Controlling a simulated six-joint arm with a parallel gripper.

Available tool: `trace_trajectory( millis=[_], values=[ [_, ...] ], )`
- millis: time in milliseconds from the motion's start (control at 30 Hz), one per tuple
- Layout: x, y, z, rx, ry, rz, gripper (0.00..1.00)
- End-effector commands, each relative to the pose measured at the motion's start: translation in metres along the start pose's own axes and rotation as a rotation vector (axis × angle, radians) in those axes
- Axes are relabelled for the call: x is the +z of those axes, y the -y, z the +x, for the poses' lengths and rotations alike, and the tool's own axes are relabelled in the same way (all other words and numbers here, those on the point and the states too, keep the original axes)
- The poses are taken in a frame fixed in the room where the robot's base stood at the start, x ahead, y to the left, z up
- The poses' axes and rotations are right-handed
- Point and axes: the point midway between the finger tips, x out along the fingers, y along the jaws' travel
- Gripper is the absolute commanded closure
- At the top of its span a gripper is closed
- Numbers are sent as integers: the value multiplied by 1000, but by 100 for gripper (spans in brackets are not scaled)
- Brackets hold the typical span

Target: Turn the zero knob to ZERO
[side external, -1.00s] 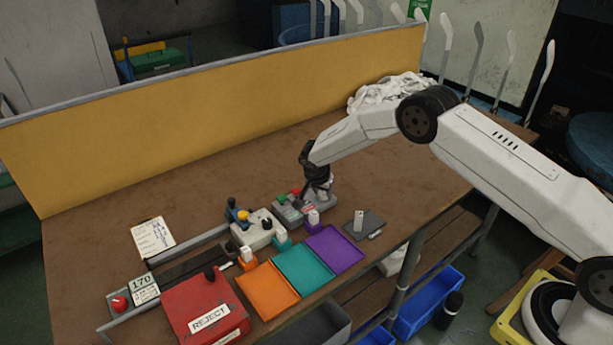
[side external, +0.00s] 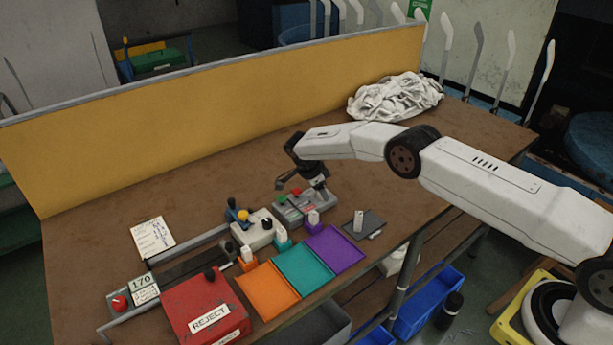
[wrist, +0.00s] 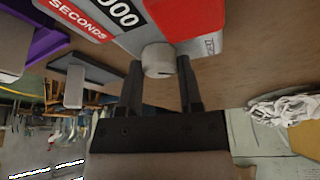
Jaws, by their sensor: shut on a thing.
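The zero knob (wrist: 158,60) is a small pale round knob with a dark line on its face, on the end of a grey box (wrist: 135,40) in the wrist view. My gripper (wrist: 161,70) has one dark finger on each side of the knob and is shut on it. Small lettering beside the knob is too skewed to read surely. In the side view the box (side external: 292,208) has green and red buttons on top, and my gripper (side external: 321,188) is at its far right end. There the knob is hidden.
The box bears a SECONDS label and a display (wrist: 120,12) ending in 000. Purple (side external: 334,250), teal (side external: 303,270) and orange (side external: 267,290) trays lie in front. A grey plate (side external: 371,222) is at right. White cloth (side external: 395,96) lies behind; the brown table is clear at back left.

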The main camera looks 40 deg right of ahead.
Motion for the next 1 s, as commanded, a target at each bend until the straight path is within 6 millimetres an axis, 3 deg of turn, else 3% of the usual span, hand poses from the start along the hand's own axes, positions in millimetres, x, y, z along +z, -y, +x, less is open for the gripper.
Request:
trace_trajectory(
  millis=[567, 600, 700, 1000],
  values=[
    [-1, 0, 0, 15, 0, 38, 100],
    [-1, 0, 0, 15, 0, 38, 48],
    [-1, 0, 0, 15, 0, 37, 19],
    [0, 0, 0, 15, 0, 35, 19]
  ],
)
